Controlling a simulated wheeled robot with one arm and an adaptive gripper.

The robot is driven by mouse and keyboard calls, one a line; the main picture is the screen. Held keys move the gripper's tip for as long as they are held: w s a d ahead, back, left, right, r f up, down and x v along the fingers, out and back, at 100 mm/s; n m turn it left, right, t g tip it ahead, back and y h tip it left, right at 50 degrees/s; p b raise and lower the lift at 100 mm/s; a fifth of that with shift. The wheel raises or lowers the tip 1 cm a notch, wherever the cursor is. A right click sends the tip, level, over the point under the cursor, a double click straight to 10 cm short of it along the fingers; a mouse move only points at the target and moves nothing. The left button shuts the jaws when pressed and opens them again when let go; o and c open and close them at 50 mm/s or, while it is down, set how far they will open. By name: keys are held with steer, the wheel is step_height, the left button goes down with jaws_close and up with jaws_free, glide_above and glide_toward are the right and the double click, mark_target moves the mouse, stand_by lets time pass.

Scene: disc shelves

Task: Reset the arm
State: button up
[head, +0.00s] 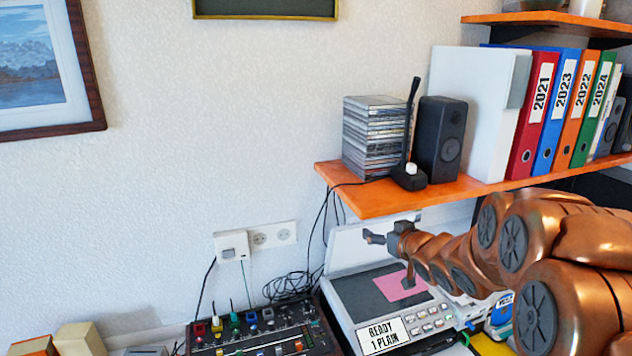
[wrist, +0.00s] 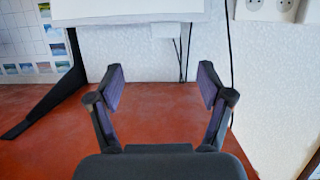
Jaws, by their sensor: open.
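My gripper (head: 389,257) is at the end of my copper-coloured arm, which reaches in from the right in the head view. It is in front of the wall, below the orange shelf (head: 372,203) and above a grey machine with a "READY 1 PLAIN" label (head: 383,334). In the wrist view my gripper (wrist: 160,78) has its two fingers spread wide with nothing between them. A reddish-orange surface (wrist: 50,150) and a pale wall lie beyond the fingers. The arm hides part of the machine's right side.
The shelf holds a stack of disc cases (head: 374,138), a black speaker (head: 441,140), a white box (head: 478,105) and several binders (head: 531,115). A mixer-like panel (head: 265,336) and cables (head: 290,287) are at lower left. Wall sockets (head: 272,236) are above.

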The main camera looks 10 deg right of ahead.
steer(key=s+d+f+m+g+h, duration=0.1)
steer(key=s+d+f+g+h, duration=0.2)
steer(key=s, duration=0.7)
steer(key=s+f+m+g+h, duration=0.2)
steer(key=s+g, duration=0.3)
steer(key=s, duration=0.5)
steer(key=s+a+f+g+y, duration=0.1)
steer(key=s+a+g, duration=0.3)
steer(key=s, duration=1)
steer(key=s+a+g+y, duration=0.1)
steer(key=s+a+g, duration=0.3)
steer(key=s, duration=0.9)
steer(key=shift+s+a+f+n, duration=0.3)
steer(key=shift+s+a+f, duration=0.05)
steer(key=shift+s+a, duration=0.1)
